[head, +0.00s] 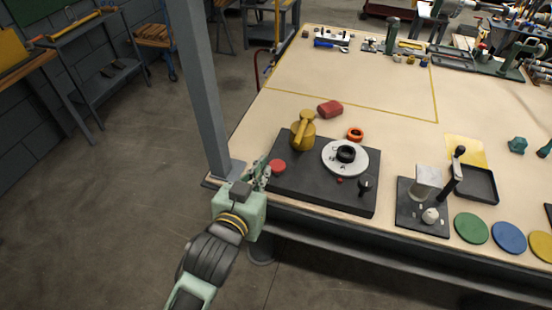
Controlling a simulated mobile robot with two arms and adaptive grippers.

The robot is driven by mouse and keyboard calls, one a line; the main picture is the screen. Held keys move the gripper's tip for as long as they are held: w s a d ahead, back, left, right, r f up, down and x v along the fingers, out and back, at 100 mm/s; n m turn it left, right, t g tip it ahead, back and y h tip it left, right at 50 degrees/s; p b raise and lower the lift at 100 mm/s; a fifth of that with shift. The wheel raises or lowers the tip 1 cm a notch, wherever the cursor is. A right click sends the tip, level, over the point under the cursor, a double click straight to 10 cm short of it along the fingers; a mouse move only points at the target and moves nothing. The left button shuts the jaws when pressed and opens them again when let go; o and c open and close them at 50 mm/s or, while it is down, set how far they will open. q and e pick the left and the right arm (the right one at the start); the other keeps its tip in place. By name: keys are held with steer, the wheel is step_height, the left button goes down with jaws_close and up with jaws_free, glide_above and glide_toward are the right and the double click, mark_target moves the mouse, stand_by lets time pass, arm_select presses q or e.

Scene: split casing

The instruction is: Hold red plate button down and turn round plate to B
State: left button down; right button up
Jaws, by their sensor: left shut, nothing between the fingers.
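The dark casing plate (310,188) lies on the bench near its front edge. The red button (278,166) sits at its left end as a flat round cap. The white round plate (358,168) lies right of it, with a black ring-shaped knob (346,154) in its middle and small dark marks on its face, too small to read surely. My left gripper (264,170) is shut and empty, just left of the red button; I cannot tell whether it touches the button. My right gripper is not in view.
A yellow valve-like part (303,132) stands at the casing's back left, and a small black knob (364,186) at its front right. A grey post (200,85) rises left of my gripper. A lever press (425,195) stands to the right. The bench behind is mostly clear.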

arm_select(q)
steer(key=shift+r, duration=0.5)
steer(key=p, duration=0.2)
glide_above(276, 172)
step_height(276, 172, down, 2)
steer(key=shift+f, duration=0.15)
step_height(276, 172, down, 3)
steer(key=shift+r, duration=0.15)
steer(key=shift+f, duration=0.65)
